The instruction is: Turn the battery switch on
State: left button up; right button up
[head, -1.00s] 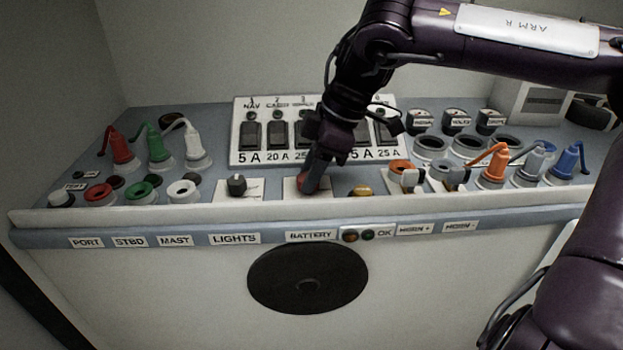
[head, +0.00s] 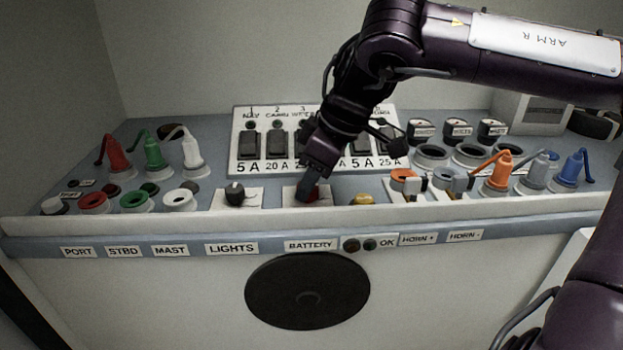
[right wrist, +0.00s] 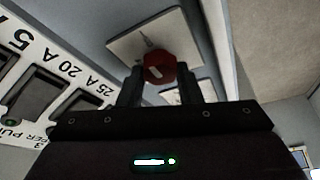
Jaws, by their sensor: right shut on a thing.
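The battery switch is a red knob (right wrist: 160,68) on a white plate, between the fingers of my right gripper in the right wrist view. A pale mark shows on the knob. In the head view the knob (head: 312,196) is partly hidden by my right gripper (head: 311,190), which reaches down onto it from above. The gripper is shut on the knob. The white plate (head: 291,197) sits above the BATTERY label (head: 310,245). My left gripper is not in view.
The black lights knob (head: 235,192) is left of the switch, and a yellow button (head: 362,199) is right of it. The breaker panel (head: 243,163) stands behind. Coloured plugs and sockets line both sides. Two small indicators (head: 360,245) beside OK look dark.

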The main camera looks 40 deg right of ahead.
jog(key=o, duration=1)
jog(key=shift+c, duration=0.2)
jog(key=shift+r, duration=0.15)
jog(key=v, duration=0.7)
jog(key=shift+r+b, duration=0.25)
jog(key=shift+b, duration=0.05)
jog(key=shift+s, duration=0.15)
